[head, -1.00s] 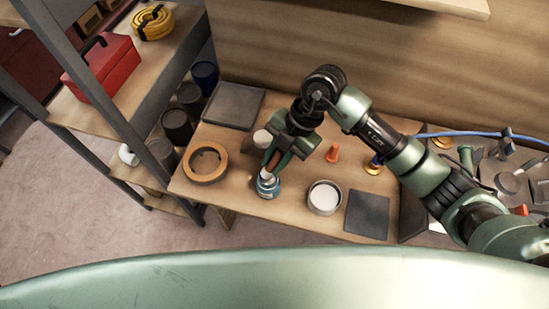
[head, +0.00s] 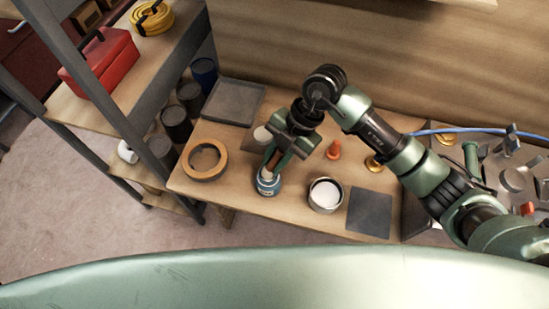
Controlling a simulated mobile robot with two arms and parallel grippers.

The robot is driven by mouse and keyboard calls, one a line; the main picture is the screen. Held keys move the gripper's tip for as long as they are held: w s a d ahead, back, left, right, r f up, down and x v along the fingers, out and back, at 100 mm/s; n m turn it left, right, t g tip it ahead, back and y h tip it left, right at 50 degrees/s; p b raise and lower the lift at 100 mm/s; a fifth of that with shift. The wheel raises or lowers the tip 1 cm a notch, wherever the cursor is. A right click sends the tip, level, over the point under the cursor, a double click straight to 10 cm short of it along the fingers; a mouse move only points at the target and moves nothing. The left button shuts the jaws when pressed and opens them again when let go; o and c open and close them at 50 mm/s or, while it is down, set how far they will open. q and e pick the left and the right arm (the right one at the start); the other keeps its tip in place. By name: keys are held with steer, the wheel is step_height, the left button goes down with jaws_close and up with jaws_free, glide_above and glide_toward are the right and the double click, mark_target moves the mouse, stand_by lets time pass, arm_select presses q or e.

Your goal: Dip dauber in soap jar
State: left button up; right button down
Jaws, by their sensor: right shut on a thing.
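A small blue jar with a pale label (head: 267,187) stands near the front edge of the wooden bench; I take it as the soap jar. My right gripper (head: 272,164) points down just above it, shut on a slim thing, which I take as the dauber. The dauber's pale lower end (head: 267,174) is at the jar's mouth. The fingers hide most of the dauber, and I cannot tell how deep its tip is. My left gripper is not in view.
On the bench (head: 235,196) are a tan ring (head: 190,161), a round tin with white contents (head: 325,194), a dark square pad (head: 369,213), a grey tray (head: 233,101) and an orange cone (head: 334,150). A shelf with a red toolbox (head: 103,62) stands at left.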

mark_target(275, 155)
steer(key=shift+f+b, duration=0.35)
steer(key=shift+f, duration=0.25)
stand_by(0.4)
steer(key=shift+f, duration=0.1)
stand_by(1.1)
step_height(275, 155, up, 7)
steer(key=p, duration=0.6)
steer(key=shift+p, duration=0.4)
stand_by(0.5)
